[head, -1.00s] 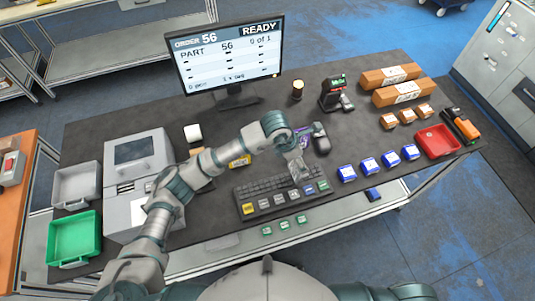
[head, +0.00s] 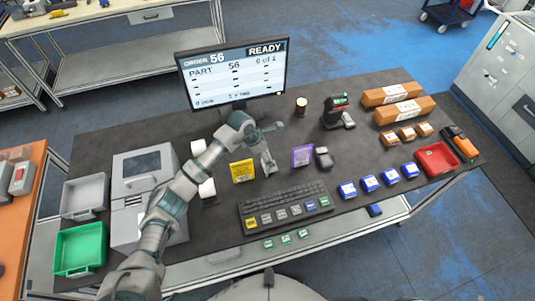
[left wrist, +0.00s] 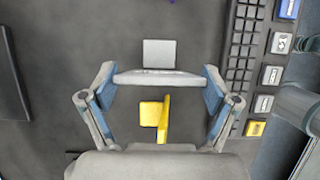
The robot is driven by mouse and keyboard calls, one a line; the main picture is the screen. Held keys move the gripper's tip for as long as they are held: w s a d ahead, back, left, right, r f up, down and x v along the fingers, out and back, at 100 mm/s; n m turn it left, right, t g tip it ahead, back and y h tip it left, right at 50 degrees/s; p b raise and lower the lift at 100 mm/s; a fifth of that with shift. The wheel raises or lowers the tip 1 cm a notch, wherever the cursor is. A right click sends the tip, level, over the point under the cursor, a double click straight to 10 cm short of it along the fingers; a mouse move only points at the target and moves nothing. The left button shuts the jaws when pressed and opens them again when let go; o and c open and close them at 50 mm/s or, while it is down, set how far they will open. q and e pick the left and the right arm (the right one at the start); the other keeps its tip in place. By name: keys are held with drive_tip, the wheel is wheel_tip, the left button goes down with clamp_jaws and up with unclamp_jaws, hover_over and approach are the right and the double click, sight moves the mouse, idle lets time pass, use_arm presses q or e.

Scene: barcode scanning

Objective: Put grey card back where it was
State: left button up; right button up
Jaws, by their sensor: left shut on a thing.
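The grey card (left wrist: 158,52) sticks out past the closed fingertips of my left gripper (left wrist: 160,78) in the left wrist view. In the head view the left gripper (head: 266,152) is shut on the grey card (head: 269,166), pointing down behind the keyboard. It is in the gap between a standing yellow card (head: 242,171) on its left and a standing purple card (head: 302,156) on its right. The yellow card also shows below the fingertips in the left wrist view (left wrist: 151,113). I cannot tell whether the grey card touches the table. My right gripper is not in view.
The keyboard (head: 285,206) lies in front, with a dark device (head: 323,157) beside the purple card. The monitor (head: 233,73) stands behind. White rolls (head: 207,187) and a grey machine (head: 143,195) are left. Blue boxes (head: 370,182) and a red tray (head: 436,158) are right.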

use_arm(q)
drive_tip(key=shift+d+f, duration=0.1)
drive_tip(key=shift+f, duration=0.45)
drive_tip(key=shift+d+f, duration=0.15)
drive_tip(key=shift+d, duration=0.35)
drive_tip(key=o, duration=0.8)
drive_tip(key=shift+d, duration=0.1)
drive_tip(key=shift+a, duration=0.3)
drive_tip(key=shift+a+r, duration=0.2)
drive_tip(key=b+v, duration=0.2)
drive_tip(key=v, duration=0.9)
drive_tip(key=shift+r, duration=0.3)
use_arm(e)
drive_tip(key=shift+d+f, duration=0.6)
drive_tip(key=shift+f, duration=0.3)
